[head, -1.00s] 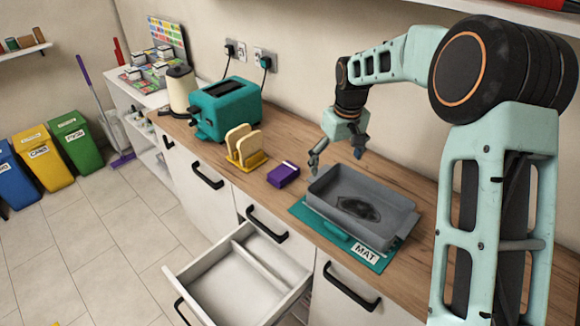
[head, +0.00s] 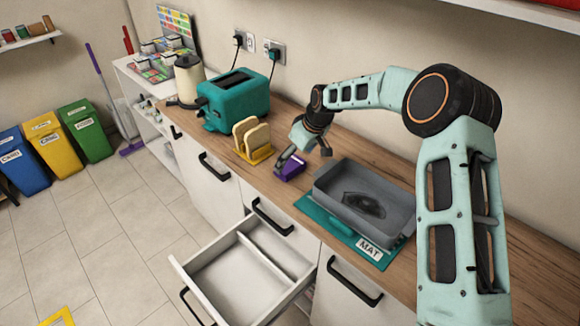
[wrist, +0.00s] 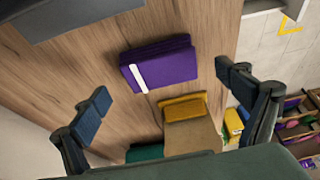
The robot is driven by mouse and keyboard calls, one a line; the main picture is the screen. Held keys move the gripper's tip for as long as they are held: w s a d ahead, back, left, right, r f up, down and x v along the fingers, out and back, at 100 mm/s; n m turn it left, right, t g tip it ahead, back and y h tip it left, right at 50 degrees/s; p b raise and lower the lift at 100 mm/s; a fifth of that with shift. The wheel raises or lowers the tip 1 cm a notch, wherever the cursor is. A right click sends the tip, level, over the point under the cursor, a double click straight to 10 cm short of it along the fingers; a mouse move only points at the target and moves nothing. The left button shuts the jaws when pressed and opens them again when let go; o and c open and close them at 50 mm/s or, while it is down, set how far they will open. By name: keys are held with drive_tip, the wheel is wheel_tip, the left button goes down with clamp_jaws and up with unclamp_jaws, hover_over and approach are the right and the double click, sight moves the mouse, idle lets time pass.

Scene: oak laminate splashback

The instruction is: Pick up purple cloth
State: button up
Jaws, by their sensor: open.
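The purple cloth (head: 292,172) is a folded, flat block with a white stripe, lying on the wooden counter between the yellow toast rack and the grey baking tin. In the wrist view the cloth (wrist: 165,65) lies below my gripper, beyond the fingertips and between their lines. My gripper (head: 304,156) is open and empty, just above the cloth in the head view, with one finger overlapping its edge there. Both fingers of the gripper (wrist: 166,88) show apart in the wrist view. I cannot tell the exact height gap.
The grey tin (head: 335,185) sits on a teal mat (head: 325,222) right of the cloth. The yellow toast rack (head: 262,156) with bread and the teal toaster (head: 235,105) stand to the left. An open white drawer (head: 215,275) juts out below the counter front.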

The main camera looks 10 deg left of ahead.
sight(291, 164)
drive_tip(key=shift+x, duration=1.65)
drive_tip(key=c, duration=1.2)
